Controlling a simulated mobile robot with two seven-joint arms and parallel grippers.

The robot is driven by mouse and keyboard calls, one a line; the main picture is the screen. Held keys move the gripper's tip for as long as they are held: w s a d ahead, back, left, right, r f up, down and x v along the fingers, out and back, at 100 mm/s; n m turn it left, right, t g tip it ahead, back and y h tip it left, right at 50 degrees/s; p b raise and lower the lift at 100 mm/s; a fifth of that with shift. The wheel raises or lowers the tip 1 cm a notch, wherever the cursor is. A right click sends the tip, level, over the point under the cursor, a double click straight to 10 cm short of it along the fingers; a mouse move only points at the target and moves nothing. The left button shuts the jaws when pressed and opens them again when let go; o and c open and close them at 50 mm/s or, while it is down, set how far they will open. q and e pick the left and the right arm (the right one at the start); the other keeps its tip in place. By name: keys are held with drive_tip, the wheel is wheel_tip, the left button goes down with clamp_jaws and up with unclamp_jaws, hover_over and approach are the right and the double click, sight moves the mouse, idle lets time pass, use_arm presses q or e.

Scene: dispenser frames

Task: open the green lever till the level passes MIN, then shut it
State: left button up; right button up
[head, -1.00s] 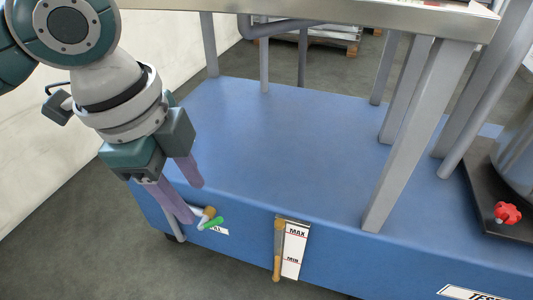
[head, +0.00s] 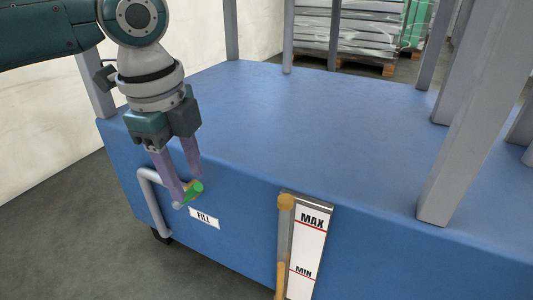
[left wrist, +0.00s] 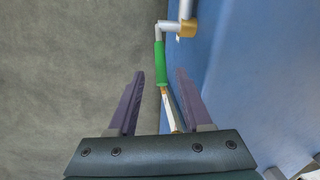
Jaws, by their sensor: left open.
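The green lever (head: 194,191) sits at the end of the grey fill pipe, at the left of the tank's front face above the FILL label (head: 204,218). It also shows in the left wrist view (left wrist: 160,63). My left gripper (head: 186,188) is open, pointing down at the lever. In the left wrist view the lever's green grip lies between the lines of the two purple fingers, near their tips; I cannot tell whether they touch it. The sight tube (head: 285,240) stands left of the MAX/MIN scale (head: 308,245). Its amber column tops out close to the MIN line. My right gripper is out of view.
The blue tank (head: 330,130) fills the middle, its top clear on the left. Grey frame posts (head: 465,130) rise from it at the right. Grey floor (head: 90,230) is free at the left. A stacked pallet (head: 355,35) stands behind.

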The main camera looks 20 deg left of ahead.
sight(192, 191)
use_arm(q)
drive_tip(key=f, duration=0.1)
drive_tip(key=f+b, duration=0.1)
drive_tip(key=f, duration=0.1)
drive_tip(key=f+b, duration=0.1)
drive_tip(key=shift+w+f, duration=0.15)
drive_tip(key=shift+w, duration=0.15)
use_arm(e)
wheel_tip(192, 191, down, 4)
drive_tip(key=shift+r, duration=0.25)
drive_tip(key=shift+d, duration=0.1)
use_arm(q)
clamp_jaws()
idle(0.6)
